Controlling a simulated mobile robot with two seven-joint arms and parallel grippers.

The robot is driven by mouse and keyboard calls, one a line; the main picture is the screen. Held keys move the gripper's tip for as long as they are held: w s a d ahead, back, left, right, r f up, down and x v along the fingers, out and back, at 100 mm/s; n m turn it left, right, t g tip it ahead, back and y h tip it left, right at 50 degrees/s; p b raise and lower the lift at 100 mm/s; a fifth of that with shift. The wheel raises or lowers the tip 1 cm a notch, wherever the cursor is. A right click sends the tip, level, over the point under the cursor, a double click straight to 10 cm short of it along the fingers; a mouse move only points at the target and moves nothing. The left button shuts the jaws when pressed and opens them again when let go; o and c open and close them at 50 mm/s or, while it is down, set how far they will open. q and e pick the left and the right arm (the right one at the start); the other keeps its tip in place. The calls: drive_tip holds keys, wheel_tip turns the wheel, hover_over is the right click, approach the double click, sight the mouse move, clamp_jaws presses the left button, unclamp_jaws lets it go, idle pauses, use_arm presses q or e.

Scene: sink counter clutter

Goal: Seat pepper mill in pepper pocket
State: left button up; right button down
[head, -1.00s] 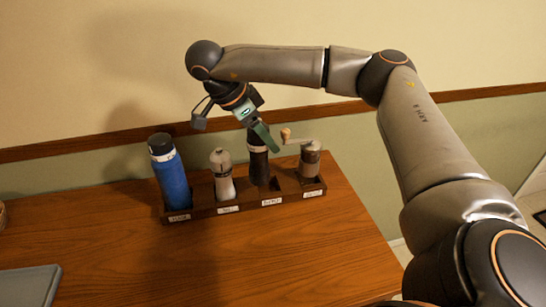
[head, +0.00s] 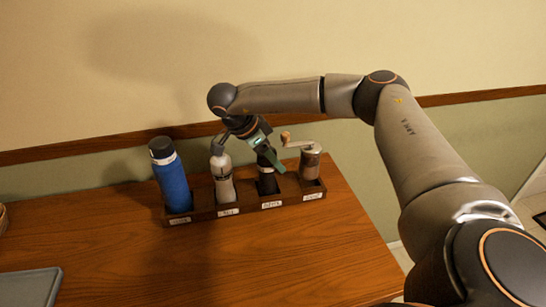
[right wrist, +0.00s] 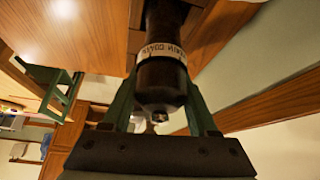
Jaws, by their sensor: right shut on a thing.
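The dark pepper mill (head: 267,183) with a pale band is upright or nearly so at the third pocket of the dark wooden rack (head: 240,211). Its lower end is at the pepper pocket, above the label (head: 271,205); I cannot tell how deep it sits. My right gripper (head: 267,154) is shut on the mill's upper part from above. In the right wrist view, the mill (right wrist: 163,75) lies between the green fingers (right wrist: 160,112), its pale band showing. The pocket floor is hidden. My left gripper is not in view.
A grinder with a crank (head: 310,163) stands in the right pocket, close to my fingers. A grey tray (head: 30,287) lies front left. The table front is clear.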

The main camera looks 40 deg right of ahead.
drive_tip(key=shift+c, duration=0.8)
unclamp_jaws()
drive_tip(key=v, duration=1.2)
drive_tip(key=shift+s, duration=0.1)
